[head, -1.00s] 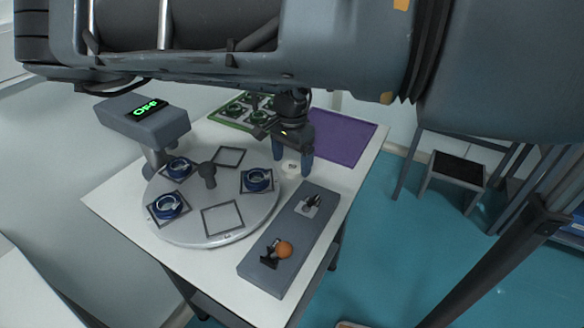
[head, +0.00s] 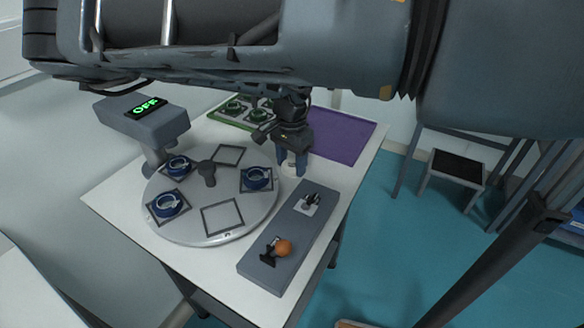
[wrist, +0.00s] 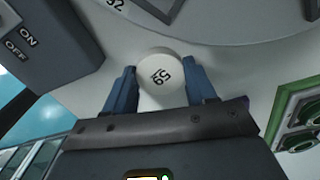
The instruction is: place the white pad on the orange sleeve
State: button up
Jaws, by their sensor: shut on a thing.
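A white round pad (wrist: 162,70), marked with a dark number, sits between the two blue fingers of my gripper (wrist: 162,90) in the wrist view. The fingers are shut on its sides. In the head view my gripper (head: 292,165) is low at the table, just right of the turntable, with the pad (head: 289,170) partly hidden between its fingers. I see no orange sleeve in either view. The turntable (head: 182,228) carries several blue ring-shaped pieces (head: 257,178) on square outlines, and some outlines are empty.
A grey control box (head: 255,262) with an orange-knobbed lever (head: 283,248) lies at the front right. A green tray (head: 222,117) and a purple mat (head: 342,136) are at the back; the mat's visible part is clear.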

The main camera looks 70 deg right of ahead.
aim_at(293, 165)
jog(key=shift+c, duration=0.5)
jog(key=shift+r, duration=0.1)
notch_tip(293, 165, up, 4)
jog(key=shift+s+r+b, duration=0.1)
jog(key=shift+s+b, duration=0.05)
jog(key=shift+b, duration=0.2)
jog(key=s+d+r+b, duration=0.1)
jog(key=s+d+r, duration=0.4)
jog(key=s, duration=0.5)
jog(key=shift+d+r, duration=0.3)
jog(key=shift+r, duration=0.5)
